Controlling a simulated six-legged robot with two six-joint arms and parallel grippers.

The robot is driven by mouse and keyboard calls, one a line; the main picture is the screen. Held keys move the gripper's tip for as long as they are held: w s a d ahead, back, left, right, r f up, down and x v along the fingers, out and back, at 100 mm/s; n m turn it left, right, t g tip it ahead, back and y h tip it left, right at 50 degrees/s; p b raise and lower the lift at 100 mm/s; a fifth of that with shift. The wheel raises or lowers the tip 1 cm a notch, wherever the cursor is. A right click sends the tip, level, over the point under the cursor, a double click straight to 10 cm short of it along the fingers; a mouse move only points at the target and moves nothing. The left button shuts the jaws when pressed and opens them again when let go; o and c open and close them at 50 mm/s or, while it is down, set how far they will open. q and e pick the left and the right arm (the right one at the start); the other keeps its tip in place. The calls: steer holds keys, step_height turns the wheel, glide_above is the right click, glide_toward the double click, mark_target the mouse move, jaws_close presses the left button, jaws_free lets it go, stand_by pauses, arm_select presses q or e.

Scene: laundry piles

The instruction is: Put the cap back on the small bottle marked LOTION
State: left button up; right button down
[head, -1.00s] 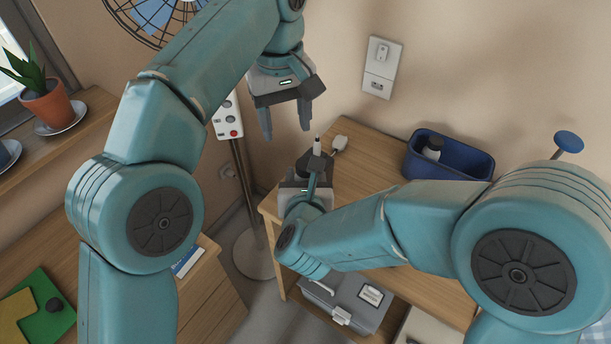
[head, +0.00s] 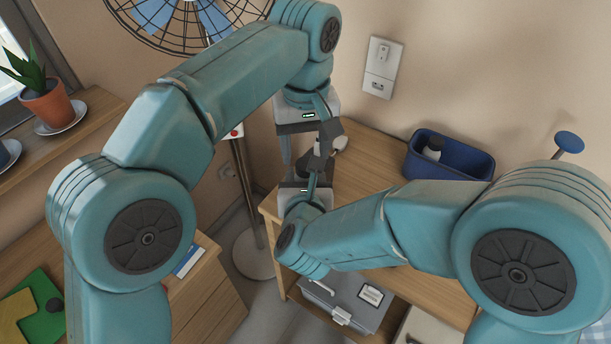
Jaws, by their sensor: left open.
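My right gripper (head: 317,165) points up above the front left of the wooden table. Its fingers are together around a small pale-tipped thing (head: 317,147), mostly hidden by them. I cannot read any LOTION marking or tell for sure that it is the bottle. My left gripper (head: 311,154) is open and points down, with its fingers spread on either side of that pale tip; I cannot tell whether they touch it. No cap can be made out for certain. A small white container with a dark top (head: 433,149) stands in the blue bin (head: 455,167).
A small pale object (head: 341,144) lies on the wooden table (head: 372,152), partly behind my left gripper. A grey case (head: 345,300) sits on the shelf below. A fan (head: 185,15) stands behind my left arm. The table between the grippers and bin is fairly clear.

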mark_target(305, 164)
arm_select(q)
steer(key=shift+f, duration=1.65)
jaws_close()
steer(key=m, duration=0.6)
steer(key=shift+m, duration=0.3)
steer(key=shift+o, duration=0.3)
jaws_free()
